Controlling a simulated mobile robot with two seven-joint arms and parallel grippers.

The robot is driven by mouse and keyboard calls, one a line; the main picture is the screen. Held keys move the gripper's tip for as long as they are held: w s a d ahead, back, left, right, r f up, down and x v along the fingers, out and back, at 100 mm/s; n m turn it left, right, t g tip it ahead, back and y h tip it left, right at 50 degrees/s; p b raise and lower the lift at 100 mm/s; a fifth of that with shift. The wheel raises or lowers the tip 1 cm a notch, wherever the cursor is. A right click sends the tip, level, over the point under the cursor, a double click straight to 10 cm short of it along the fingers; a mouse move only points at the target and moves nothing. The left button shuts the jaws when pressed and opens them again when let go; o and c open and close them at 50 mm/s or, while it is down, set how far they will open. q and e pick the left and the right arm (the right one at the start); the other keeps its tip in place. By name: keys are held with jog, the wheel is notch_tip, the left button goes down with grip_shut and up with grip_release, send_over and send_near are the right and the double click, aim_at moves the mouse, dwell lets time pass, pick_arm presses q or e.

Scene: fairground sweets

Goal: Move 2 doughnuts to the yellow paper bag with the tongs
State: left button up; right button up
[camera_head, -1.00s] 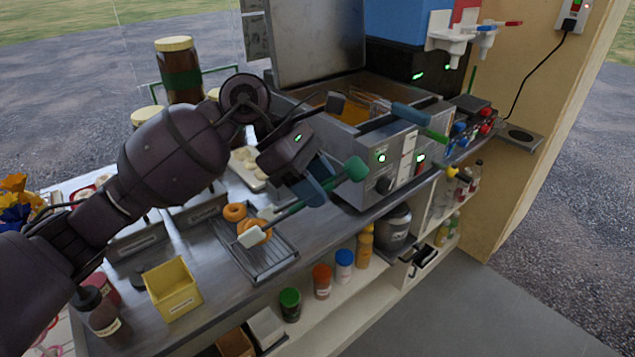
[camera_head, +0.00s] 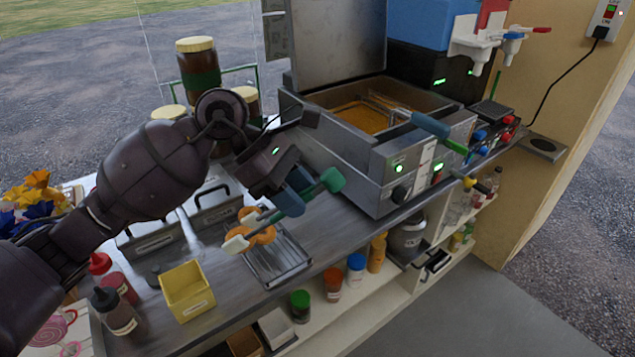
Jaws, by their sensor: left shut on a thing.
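My left gripper (camera_head: 295,190) is shut on the tongs, which have a green handle end (camera_head: 332,180) and pale tips (camera_head: 236,244) pointing left. One orange-brown ring doughnut (camera_head: 263,236) is at the tongs, over the left part of the wire rack (camera_head: 283,266). A second doughnut (camera_head: 246,212) shows just behind, by the upper tip. I cannot tell whether either is gripped or only lies beside the tips. The open yellow paper bag (camera_head: 187,292) stands upright on the counter, left of the rack and apart from the tongs. My right gripper is not in view.
The fryer (camera_head: 399,168) with a basket stands right of the rack. Sauce bottles (camera_head: 115,312) stand left of the bag, and lidded metal containers (camera_head: 213,202) behind. The counter between bag and rack is clear. Shelves with jars (camera_head: 332,284) lie below.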

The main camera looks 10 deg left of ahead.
pick_arm(q)
jog(key=s+a+n+t+p, duration=0.2)
jog(key=s+a+p, duration=0.3)
jog(key=a, duration=0.5)
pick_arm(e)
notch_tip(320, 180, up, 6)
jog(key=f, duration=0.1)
pick_arm(q)
jog(key=f+b, duration=0.2)
jog(key=s+f+b, duration=0.1)
jog(key=f+b, duration=0.2)
jog(key=o, duration=0.5)
jog(key=shift+s, duration=0.1)
jog(key=shift+o, duration=0.4)
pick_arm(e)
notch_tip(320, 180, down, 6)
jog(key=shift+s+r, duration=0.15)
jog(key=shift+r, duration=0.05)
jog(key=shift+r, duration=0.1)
